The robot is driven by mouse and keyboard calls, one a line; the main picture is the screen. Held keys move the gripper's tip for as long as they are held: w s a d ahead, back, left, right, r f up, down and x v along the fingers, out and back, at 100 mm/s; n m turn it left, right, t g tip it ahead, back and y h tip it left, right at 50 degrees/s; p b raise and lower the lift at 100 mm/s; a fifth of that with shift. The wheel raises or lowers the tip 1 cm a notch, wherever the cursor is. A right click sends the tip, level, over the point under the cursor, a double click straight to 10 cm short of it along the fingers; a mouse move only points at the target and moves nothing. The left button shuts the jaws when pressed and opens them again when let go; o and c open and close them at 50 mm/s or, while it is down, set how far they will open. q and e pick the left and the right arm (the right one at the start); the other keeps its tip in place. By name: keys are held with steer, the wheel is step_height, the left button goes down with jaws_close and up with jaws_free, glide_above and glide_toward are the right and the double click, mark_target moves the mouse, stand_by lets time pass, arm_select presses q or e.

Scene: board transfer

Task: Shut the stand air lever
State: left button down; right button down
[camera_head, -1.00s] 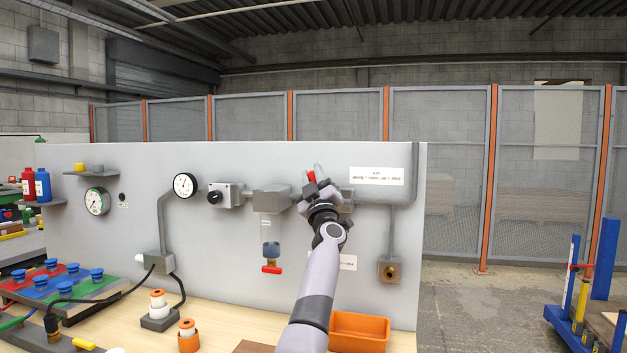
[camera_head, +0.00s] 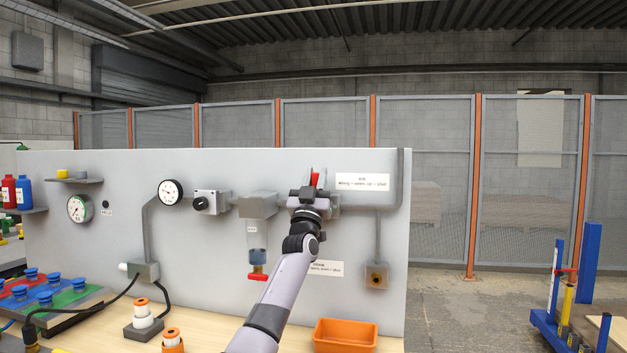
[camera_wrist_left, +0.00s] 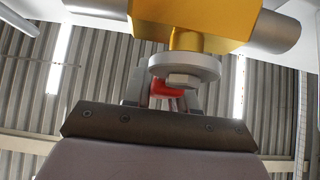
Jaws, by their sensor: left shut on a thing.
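The red air lever (camera_head: 314,180) sticks up, looking upright, from the pipe run on the grey panel. My left gripper (camera_head: 310,190) is at the lever, its fingers on either side, and hides the valve body behind it. In the left wrist view the red lever (camera_wrist_left: 168,90) shows between the two fingers of my left gripper (camera_wrist_left: 164,95), which is shut on it. The yellow valve body (camera_wrist_left: 215,22) with a pale round collar (camera_wrist_left: 185,66) shows just above. The air label (camera_head: 362,182) is right of the lever. My right gripper is not in view.
Left of the lever are a filter bowl (camera_head: 257,233) with a red drain handle (camera_head: 257,277), a regulator (camera_head: 210,202) and a gauge (camera_head: 171,193). A lower label (camera_head: 327,268) is beside my arm. An orange bin (camera_head: 345,335) stands on the bench below.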

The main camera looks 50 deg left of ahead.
mark_target(315, 184)
arm_select(q)
steer(key=shift+s+r, duration=0.1)
steer(key=shift+r, duration=0.15)
steer(key=c, duration=1)
jaws_free()
steer(key=shift+f, duration=0.15)
steer(key=shift+d+f, duration=0.2)
steer(key=shift+f, duration=0.2)
steer(key=b+v, duration=0.2)
steer(key=v, duration=0.3)
steer(key=shift+s+d+f, duration=0.3)
steer(key=shift+s+f, duration=0.1)
steer(key=shift+s, duration=0.1)
